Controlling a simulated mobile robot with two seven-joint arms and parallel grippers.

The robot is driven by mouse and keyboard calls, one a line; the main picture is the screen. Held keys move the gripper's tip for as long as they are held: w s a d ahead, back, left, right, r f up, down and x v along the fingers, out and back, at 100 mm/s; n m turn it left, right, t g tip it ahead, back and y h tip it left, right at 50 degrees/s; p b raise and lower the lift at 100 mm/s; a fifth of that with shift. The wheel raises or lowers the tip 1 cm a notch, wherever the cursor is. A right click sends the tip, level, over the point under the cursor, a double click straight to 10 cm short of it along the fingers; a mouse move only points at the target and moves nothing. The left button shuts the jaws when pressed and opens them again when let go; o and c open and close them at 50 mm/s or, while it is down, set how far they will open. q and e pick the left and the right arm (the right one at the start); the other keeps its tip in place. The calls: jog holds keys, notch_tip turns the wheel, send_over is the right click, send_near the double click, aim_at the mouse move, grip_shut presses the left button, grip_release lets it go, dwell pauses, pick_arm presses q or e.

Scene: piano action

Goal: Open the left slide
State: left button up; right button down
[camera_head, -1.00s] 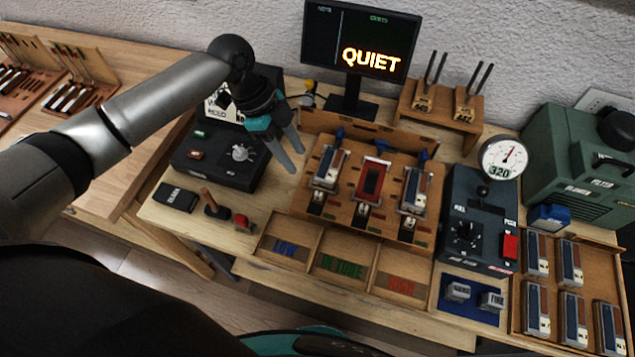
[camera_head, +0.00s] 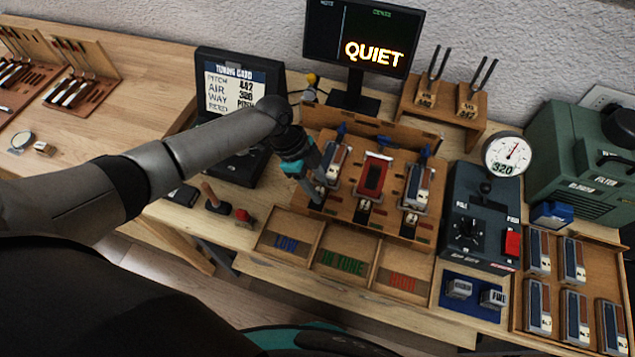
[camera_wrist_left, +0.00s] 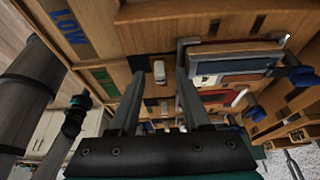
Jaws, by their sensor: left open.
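The wooden fixture (camera_head: 388,150) holds a left block (camera_head: 338,165), a middle red-framed block (camera_head: 373,177) and a right block (camera_head: 419,187). Small pale-tipped slides sit in front of the middle (camera_head: 362,211) and right blocks (camera_head: 411,220). My left gripper (camera_head: 320,197) is at the front end of the left block and largely covers the left slide there. In the left wrist view, my left gripper (camera_wrist_left: 161,60) is open, its fingers on either side of a small pale slide knob (camera_wrist_left: 159,72). Contact with the knob cannot be told. My right gripper does not show.
Trays marked LOW (camera_head: 285,243), IN TUNE and HIGH lie in front of the fixture. A dark control box (camera_head: 478,230) with a gauge is at right. A tuning card screen (camera_head: 240,95) stands behind my left arm.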

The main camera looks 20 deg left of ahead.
pick_arm(q)
jog(key=shift+c, duration=0.4)
grip_shut()
dwell(0.9)
